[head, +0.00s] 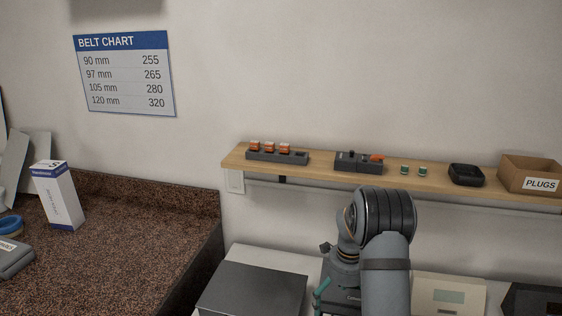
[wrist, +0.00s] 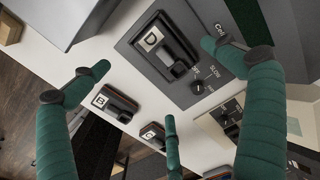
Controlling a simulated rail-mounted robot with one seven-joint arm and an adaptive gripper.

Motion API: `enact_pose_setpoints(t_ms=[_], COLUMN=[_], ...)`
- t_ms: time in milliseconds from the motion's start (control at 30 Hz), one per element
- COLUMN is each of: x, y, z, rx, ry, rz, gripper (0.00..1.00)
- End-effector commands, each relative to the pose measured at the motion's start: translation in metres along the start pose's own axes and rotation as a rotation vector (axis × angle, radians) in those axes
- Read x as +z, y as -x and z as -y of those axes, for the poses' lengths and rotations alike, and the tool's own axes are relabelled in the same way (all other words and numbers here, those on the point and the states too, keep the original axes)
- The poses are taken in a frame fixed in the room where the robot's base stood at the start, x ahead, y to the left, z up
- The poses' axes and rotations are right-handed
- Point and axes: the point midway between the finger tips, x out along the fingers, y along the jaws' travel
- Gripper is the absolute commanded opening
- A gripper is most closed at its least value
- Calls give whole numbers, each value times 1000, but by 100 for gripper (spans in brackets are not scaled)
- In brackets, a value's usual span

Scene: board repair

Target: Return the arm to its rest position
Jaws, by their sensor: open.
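My arm (head: 385,265) rises at the lower right of the head view, with its rounded joint just below the shelf. My gripper (wrist: 157,58) has green padded fingers, which are spread apart with nothing between them in the wrist view. Only a bit of a green finger (head: 321,290) shows in the head view; the rest is hidden or out of frame. Below the open fingers, the wrist view shows a grey panel (wrist: 190,92) with a black unit marked D (wrist: 165,48). A black unit marked B (wrist: 114,103) sits on the white surface beside the panel.
A wooden shelf (head: 315,172) runs behind my arm, bearing a rack (head: 277,156) of orange-topped parts, a dark holder (head: 358,162), two small green parts, a black dish (head: 466,175) and a PLUGS box (head: 530,174). A grey box (head: 252,290) stands left of my arm. A speckled counter (head: 130,255) is farther left.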

Motion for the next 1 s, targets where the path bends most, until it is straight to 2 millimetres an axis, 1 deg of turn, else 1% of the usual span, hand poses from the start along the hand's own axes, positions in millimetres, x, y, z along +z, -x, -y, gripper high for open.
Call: enact_pose_setpoints(t_ms=[33, 67, 100, 133, 300, 467, 500, 533, 567, 733, 1000], x=[0, 0, 0, 0, 0, 0, 0, 0, 0, 0, 0], y=[19, 26, -1, -11, -49, -80, -77, -62, -58, -56, -57], z=[1, 0, -2, -1, -1, -1, 0, 0, 0, 0, 0], rx=[-2, -1, 6, 5, 3, 4, 1, -1, -1, 0, 0], ry=[0, 0, 0, 0, 0, 0, 0, 0, 0, 0, 0], rz=[0, 0, -1, -1, -1, -1, 0, 0, 0, 0, 0], gripper=[100, 100, 100, 100, 100, 100, 100, 100, 100, 100, 100])
